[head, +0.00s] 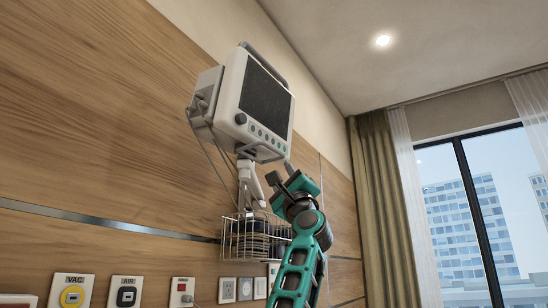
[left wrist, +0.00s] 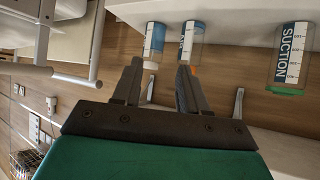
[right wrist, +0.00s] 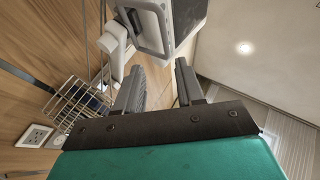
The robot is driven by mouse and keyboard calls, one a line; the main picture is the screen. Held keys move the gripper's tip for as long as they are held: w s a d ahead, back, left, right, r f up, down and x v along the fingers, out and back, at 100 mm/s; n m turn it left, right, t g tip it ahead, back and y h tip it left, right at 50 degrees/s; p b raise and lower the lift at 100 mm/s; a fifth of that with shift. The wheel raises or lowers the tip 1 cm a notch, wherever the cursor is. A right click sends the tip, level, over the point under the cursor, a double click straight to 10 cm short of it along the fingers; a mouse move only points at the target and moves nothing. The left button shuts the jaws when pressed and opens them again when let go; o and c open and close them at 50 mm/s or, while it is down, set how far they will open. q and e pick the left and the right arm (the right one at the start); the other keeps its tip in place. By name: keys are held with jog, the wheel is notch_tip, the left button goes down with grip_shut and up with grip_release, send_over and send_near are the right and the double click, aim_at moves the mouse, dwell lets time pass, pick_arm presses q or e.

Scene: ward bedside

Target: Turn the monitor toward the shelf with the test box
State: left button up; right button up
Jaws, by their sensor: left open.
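The white monitor (head: 262,100) with its dark screen hangs on a wall arm (head: 250,180), its screen facing right and toward me. My right gripper (head: 281,172) is just under the monitor's lower right corner, fingers up. In the right wrist view, the monitor (right wrist: 152,28) is just beyond the open, empty fingers (right wrist: 160,72); I cannot tell whether they touch it. My left gripper (left wrist: 158,68) is open and empty, away from the monitor, facing a pale shelf (left wrist: 235,22). I make out no test box.
A wire basket (head: 240,238) with dark items hangs on the wall below the monitor; it also shows in the right wrist view (right wrist: 75,103). A curtain (head: 380,200) and window are at right.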

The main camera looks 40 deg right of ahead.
aim_at(274, 151)
jog(key=p+x, duration=0.1)
jog(key=x, duration=0.1)
jog(key=p+x, duration=0.1)
jog(key=x, duration=0.2)
jog(key=s+p+x, duration=0.1)
jog(key=p+x, duration=0.1)
jog(key=x, duration=0.1)
jog(key=shift+w+r, duration=0.2)
jog(key=shift+r, duration=0.35)
jog(key=p+x, duration=0.3)
jog(key=x, duration=0.1)
jog(key=shift+p, duration=0.4)
pick_arm(q)
notch_tip(274, 151, up, 7)
jog(key=shift+s+a+y+p, duration=0.3)
jog(key=shift+a+p, duration=0.05)
jog(key=shift+a, duration=0.1)
pick_arm(e)
jog(key=shift+w+d+r, duration=0.1)
jog(key=shift+w+d, duration=0.1)
jog(key=shift+w, duration=0.1)
jog(key=c, duration=0.4)
pick_arm(q)
jog(key=shift+w+r, duration=0.1)
jog(key=shift+w, duration=0.05)
pick_arm(e)
grip_shut()
